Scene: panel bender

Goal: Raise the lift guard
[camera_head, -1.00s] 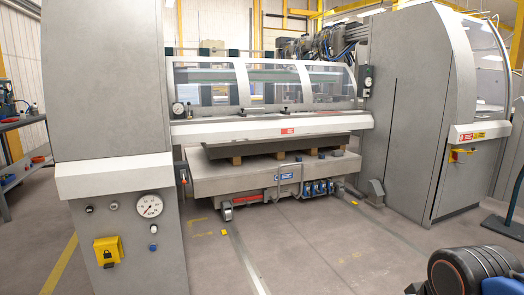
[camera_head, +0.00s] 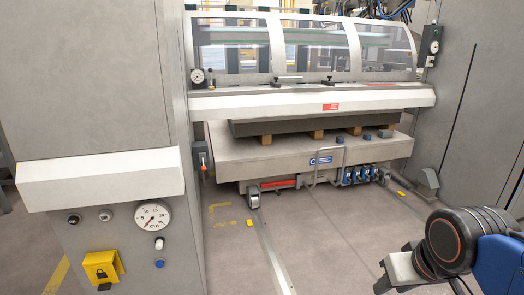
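The lift guard (camera_head: 318,48) is a long, curved, see-through cover with grey frames between its window panes. It spans the machine's opening at the back and looks lowered, its lower edge along the white front beam (camera_head: 310,101). Small dark latches or handles (camera_head: 277,83) sit along that edge. My arm shows at the lower right, with a black joint and a blue link. What looks like my gripper (camera_head: 400,272) is at the bottom edge, cut off by the frame, far in front of the guard and apart from it. Its fingers do not show clearly.
A low sheet cart (camera_head: 230,160) with wooden blocks and a dark slab stands under the beam. A grey cabinet (camera_head: 85,75) with a pressure gauge (camera_head: 153,215) and a yellow lock box (camera_head: 102,268) fills the left. The floor (camera_head: 320,235) in front of the cart is clear.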

